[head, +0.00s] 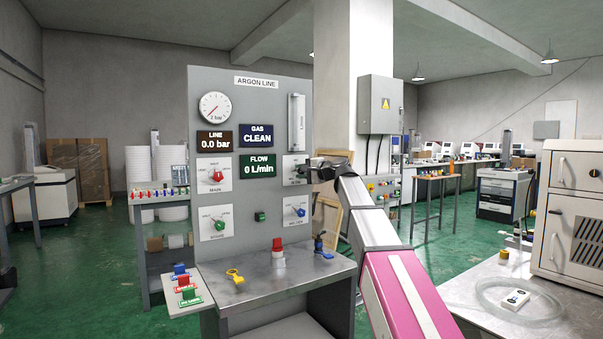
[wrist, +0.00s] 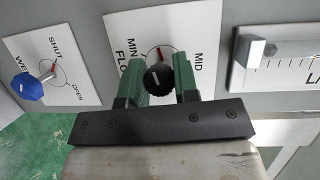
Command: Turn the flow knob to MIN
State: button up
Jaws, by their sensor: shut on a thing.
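The flow knob (wrist: 158,78) is a round black knob on a white plate in the wrist view. MIN shows to its left and MID to its right, both sideways. A short red mark at the knob's top edge lies between the two words. My gripper (wrist: 160,74) has a green-faced finger on each side of the knob and is shut on it. The flow display (head: 259,163) reads 0 L/min.
The grey panel (head: 270,95) carries a gauge (head: 215,107), a red-handled valve (head: 217,176) and a blue-handled valve (head: 299,211), which is left of my gripper in the wrist view (wrist: 27,86). A shelf (head: 282,283) with several fittings juts out below.

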jog(key=n+h, duration=0.2)
jog(key=n, duration=0.2)
jog(key=shift+s+f, duration=0.1)
jog(key=shift+f, duration=0.05)
jog(key=shift+n+h, duration=1.1)
jog(key=shift+n, duration=0.5)
jog(key=o, duration=0.9)
jog(key=shift+d, duration=0.1)
jog(key=v, duration=1)
jog(key=shift+s+d, duration=0.2)
jog(key=shift+s, duration=0.05)
